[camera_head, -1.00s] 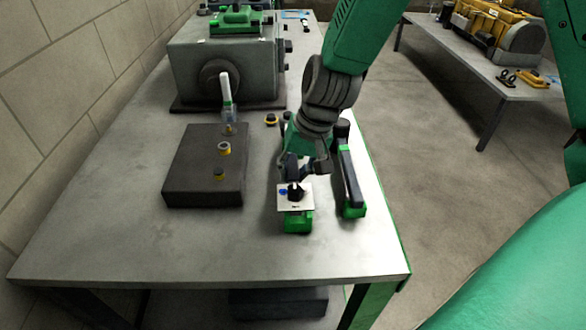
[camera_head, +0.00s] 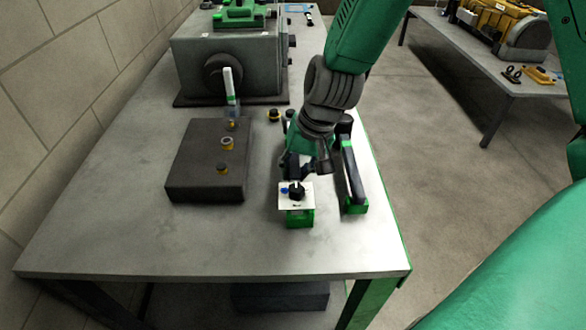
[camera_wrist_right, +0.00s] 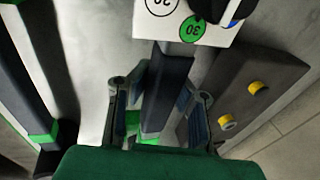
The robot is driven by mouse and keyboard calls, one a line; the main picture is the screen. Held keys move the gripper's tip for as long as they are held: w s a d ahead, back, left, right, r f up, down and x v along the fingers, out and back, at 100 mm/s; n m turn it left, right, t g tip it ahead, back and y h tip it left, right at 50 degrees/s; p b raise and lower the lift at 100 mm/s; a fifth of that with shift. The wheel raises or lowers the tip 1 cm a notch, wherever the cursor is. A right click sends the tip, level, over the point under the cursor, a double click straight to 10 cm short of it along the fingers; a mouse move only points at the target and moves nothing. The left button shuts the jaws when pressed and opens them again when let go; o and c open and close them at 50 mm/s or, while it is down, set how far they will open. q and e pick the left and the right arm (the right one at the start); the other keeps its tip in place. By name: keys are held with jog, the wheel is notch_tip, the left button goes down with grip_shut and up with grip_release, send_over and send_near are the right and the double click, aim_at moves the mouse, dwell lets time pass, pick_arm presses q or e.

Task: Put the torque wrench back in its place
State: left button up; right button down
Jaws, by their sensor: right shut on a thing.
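My right gripper (camera_head: 305,166) is low over the right side of the near table. In the right wrist view its fingers (camera_wrist_right: 160,105) are on either side of a dark bar with green at its end (camera_wrist_right: 170,75), and the gripper is shut on it. A white card (camera_head: 297,195) with a black knob is at the bar's near end; numbered circles show on it in the wrist view (camera_wrist_right: 190,28). A second long dark tool with green ends (camera_head: 352,175) lies just to the right. I cannot tell for certain which is the torque wrench. My left gripper is out of view.
A dark block (camera_head: 195,175) with yellow-ringed pegs stands to the left. The table's (camera_head: 130,240) front is clear. Another table (camera_head: 480,75) stands at the back right.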

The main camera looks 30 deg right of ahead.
jog(key=shift+d+f, duration=0.2)
jog(key=shift+d, duration=0.3)
jog(key=shift+f, duration=0.3)
jog(key=shift+a+f+b, duration=0.1)
jog(key=shift+f+b, duration=0.05)
jog(key=shift+b, duration=0.2)
jog(key=c, duration=1.4)
grip_release()
jog(key=shift+a, duration=0.2)
jog(key=shift+c, duration=0.2)
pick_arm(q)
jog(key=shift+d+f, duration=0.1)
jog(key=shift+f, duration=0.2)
pick_arm(e)
jog(key=shift+a, duration=0.1)
jog(key=shift+d+r, duration=0.3)
jog(key=shift+r, duration=0.2)
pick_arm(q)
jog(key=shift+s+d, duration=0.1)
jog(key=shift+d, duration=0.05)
pick_arm(e)
jog(key=v, duration=1.1)
